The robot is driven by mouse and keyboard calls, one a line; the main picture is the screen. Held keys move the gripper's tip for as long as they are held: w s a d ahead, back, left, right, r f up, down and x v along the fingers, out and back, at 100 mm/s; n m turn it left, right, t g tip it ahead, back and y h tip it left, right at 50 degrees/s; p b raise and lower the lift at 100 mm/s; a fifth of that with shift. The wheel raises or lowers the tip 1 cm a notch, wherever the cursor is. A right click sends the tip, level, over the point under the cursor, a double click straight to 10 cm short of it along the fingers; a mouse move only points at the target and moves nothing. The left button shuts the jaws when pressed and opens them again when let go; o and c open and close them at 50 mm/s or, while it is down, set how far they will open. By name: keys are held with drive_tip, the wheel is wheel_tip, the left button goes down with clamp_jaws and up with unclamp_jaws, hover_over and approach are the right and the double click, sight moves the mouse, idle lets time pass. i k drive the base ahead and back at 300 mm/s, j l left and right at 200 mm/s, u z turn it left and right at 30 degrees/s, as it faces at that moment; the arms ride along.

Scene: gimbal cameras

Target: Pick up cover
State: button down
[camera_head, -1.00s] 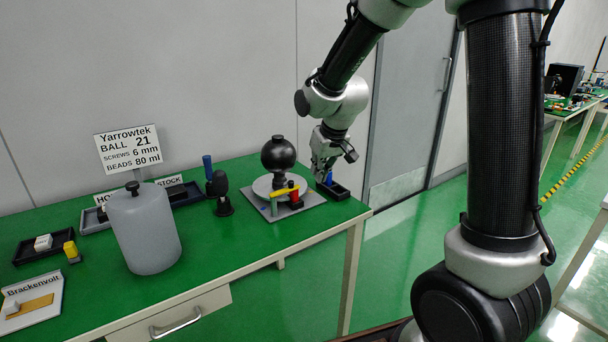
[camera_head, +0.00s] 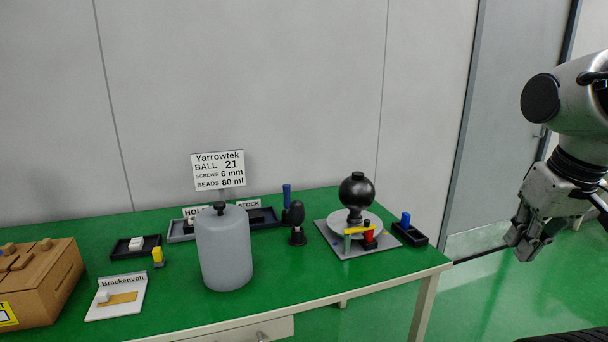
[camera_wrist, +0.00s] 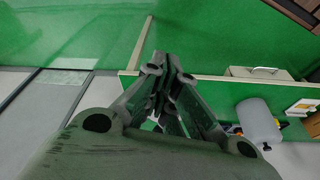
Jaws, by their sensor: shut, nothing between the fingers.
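The cover seems to be the grey, rounded cylinder (camera_head: 224,252) with a black knob on top. It stands upright on the green table, left of centre in the head view. It also shows small at the lower right of the wrist view (camera_wrist: 257,120). My gripper (camera_head: 517,247) is at the far right of the head view, off the table's right end and well apart from the cover. In the wrist view its fingers (camera_wrist: 172,68) are closed together with nothing between them. What is under the cover is hidden.
A black ball on a stand (camera_head: 356,190) and a small black tray with a blue piece (camera_head: 410,236) are at the table's right end. A sign (camera_head: 218,171) and dark trays stand behind the cover. A cardboard box (camera_head: 38,280) is at left.

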sight(222, 230)
drive_tip(key=i+j, duration=0.1)
drive_tip(key=j, duration=0.35)
drive_tip(key=i+j+u, duration=0.1)
drive_tip(key=j, duration=0.35)
drive_tip(key=i+j, duration=0.15)
drive_tip(key=j, duration=0.25)
drive_tip(key=i+j+u, duration=0.1)
drive_tip(key=j, duration=0.35)
